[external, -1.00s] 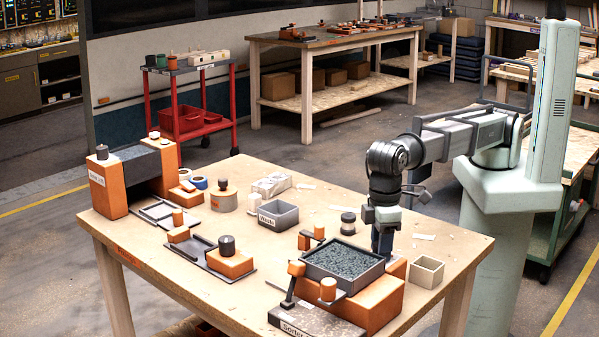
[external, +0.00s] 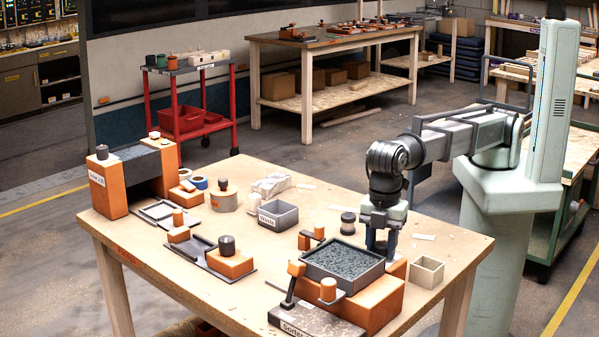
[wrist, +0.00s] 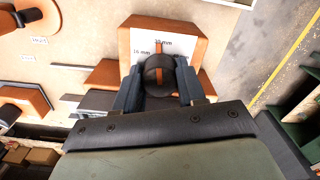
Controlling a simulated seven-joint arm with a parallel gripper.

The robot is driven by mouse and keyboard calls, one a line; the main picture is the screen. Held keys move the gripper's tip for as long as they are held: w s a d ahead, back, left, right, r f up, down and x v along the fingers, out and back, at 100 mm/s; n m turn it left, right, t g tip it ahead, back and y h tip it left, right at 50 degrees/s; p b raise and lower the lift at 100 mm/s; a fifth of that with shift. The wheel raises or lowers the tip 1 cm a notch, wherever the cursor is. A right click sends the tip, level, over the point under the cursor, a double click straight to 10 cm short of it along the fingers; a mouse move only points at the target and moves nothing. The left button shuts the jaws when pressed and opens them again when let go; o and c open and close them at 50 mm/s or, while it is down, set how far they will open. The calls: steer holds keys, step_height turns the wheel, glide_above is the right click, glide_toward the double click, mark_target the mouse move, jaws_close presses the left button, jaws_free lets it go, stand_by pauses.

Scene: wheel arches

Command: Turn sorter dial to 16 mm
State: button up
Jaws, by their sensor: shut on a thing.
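The sorter (external: 368,307) is an orange unit with a dark tray of grey granules at the table's front right. Its dial (wrist: 160,76) is a round black knob with an orange pointer stripe, in front of a white label plate (wrist: 172,32) on an orange block (wrist: 205,50). The plate has a "16 mm" mark at left and a second mm mark, hard to read, at top. The stripe points up, nearer the top mark. My gripper (wrist: 158,88) is shut on the dial, one finger on each side.
A small open beige box (external: 427,271) stands right of the sorter. A black spool-shaped piece (external: 348,223) and a grey bin (external: 278,214) lie to the left. The orange-sided unit (external: 110,187) is at the far left. Some bare tabletop lies behind my gripper.

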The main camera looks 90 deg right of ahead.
mark_target(381, 244)
steer(key=n, duration=0.4)
steer(key=shift+n, duration=2.8)
steer(key=o, duration=0.8)
step_height(381, 244, up, 14)
steer(key=shift+w+f, duration=0.1)
